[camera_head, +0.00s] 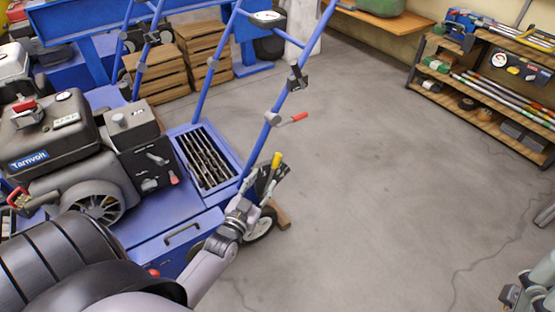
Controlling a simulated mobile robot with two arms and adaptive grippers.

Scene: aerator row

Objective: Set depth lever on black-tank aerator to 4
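The black-tank aerator is a blue machine with a black engine and tank (55,128) labelled "Tarnvolt", at the left. A yellow-tipped lever (276,160) stands at its right rear side, above a wheel. I take this as the depth lever; its scale and number are not readable. My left gripper (270,178) is at this lever, its dark fingers just below the yellow tip and partly hiding the shaft. Whether the fingers are closed on it is unclear. My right gripper (522,294) is partly in view at the bottom right, away from the aerator.
The aerator's blue handle (285,95) rises beside my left gripper and carries a red-tipped lever (292,119). Another blue machine and wooden crates (158,75) stand behind. A tool shelf (470,115) is at the right. The grey floor (370,170) between is clear.

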